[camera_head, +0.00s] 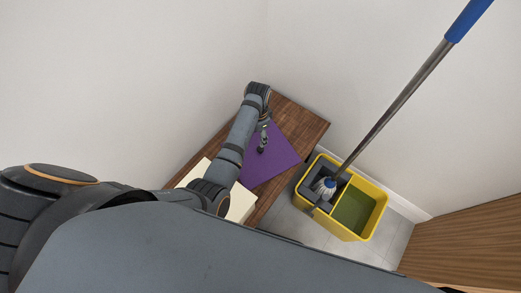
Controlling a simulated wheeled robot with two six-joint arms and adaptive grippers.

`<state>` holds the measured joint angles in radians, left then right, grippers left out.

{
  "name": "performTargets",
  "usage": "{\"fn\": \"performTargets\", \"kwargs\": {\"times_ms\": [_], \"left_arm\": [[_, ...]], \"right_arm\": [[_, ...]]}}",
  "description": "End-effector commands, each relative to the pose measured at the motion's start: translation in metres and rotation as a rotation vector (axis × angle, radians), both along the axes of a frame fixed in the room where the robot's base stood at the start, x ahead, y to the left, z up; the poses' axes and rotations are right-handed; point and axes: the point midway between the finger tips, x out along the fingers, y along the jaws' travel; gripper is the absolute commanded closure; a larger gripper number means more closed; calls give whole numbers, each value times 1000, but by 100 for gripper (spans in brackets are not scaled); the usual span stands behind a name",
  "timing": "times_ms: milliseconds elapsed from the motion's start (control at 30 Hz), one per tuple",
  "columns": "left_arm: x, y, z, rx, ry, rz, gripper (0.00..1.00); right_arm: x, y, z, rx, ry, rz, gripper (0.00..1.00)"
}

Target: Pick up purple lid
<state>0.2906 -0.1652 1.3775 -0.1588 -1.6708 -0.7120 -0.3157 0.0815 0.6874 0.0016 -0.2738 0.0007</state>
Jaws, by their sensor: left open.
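The purple lid (275,160) is a flat purple square lying on a brown wooden table, partly covered by my left arm. My left gripper (262,148) is over the left part of the lid and points down along it. It is open, and nothing shows between its fingers. I cannot tell whether the fingertips touch the lid. My right gripper is not in view.
The wooden table (303,122) stands in the corner against white walls. A cream-coloured object (242,205) lies on it near my arm. A yellow mop bucket (378,190) with a blue-handled mop (410,90) stands on grey tiles to the right. Wooden panelling (470,245) is at lower right.

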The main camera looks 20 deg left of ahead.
Motion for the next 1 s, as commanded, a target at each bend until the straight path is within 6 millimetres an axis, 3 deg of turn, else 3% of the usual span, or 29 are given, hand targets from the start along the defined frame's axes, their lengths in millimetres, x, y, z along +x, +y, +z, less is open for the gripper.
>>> {"fn": "performTargets", "kwargs": {"times_ms": [167, 400, 600, 833, 1000], "left_arm": [[0, 0, -13, 1, 2, 0, 44], [0, 0, -50, 1, 2, -1, 44], [1, -1, -57, 0, 0, 0, 44], [4, -6, -96, 1, 2, 0, 44], [4, -6, -105, -1, 1, 1, 44]], "right_arm": [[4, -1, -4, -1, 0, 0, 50], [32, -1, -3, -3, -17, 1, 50], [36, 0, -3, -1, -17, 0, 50], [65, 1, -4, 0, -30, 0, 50], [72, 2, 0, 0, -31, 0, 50]]}}
